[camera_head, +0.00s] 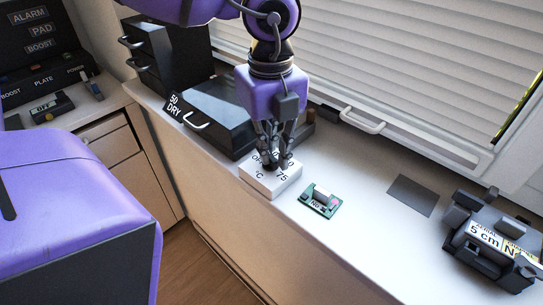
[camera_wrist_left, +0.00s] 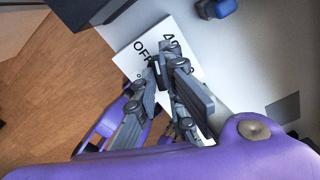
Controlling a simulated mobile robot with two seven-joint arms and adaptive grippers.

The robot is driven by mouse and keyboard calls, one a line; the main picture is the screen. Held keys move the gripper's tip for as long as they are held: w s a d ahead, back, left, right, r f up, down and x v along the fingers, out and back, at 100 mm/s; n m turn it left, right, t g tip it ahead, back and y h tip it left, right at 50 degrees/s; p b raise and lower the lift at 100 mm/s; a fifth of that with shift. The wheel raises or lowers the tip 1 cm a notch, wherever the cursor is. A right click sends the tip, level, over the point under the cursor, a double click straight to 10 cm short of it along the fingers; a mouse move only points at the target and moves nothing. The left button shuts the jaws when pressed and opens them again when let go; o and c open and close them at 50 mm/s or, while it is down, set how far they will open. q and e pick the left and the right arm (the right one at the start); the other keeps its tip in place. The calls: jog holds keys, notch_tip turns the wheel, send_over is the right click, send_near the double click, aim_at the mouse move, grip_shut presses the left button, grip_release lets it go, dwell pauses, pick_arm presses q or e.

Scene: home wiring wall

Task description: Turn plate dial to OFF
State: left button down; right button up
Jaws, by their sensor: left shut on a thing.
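The plate dial is a white square block (camera_head: 260,184) on the white counter, marked OFF, 75 and °C. It also shows in the left wrist view (camera_wrist_left: 190,20), where OFF and a 4 can be read. My left gripper (camera_head: 275,160) points down over the middle of the block, with its fingers closed on the dial's knob. In the left wrist view the fingertips (camera_wrist_left: 166,58) meet at a small dark part near OFF. The fingers hide most of the knob, so I cannot tell where it points. My right gripper is not in view.
A small green board (camera_head: 334,212) lies close to the right of the dial. A dark case (camera_head: 215,112) stands behind it on the left. A black 5 cm device (camera_head: 480,262) and a grey mat (camera_head: 411,196) are farther right. A panel labelled PLATE (camera_head: 45,82) is at far left.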

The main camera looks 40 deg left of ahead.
aim_at(271, 155)
pick_arm(q)
jog(key=shift+n+b, duration=0.3)
jog(key=shift+n, duration=1.1)
jog(key=shift+n+b, duration=0.35)
jog(key=shift+n, duration=0.95)
jog(key=c, duration=1.8)
grip_release()
jog(key=shift+o, duration=0.2)
notch_tip(271, 155, up, 12)
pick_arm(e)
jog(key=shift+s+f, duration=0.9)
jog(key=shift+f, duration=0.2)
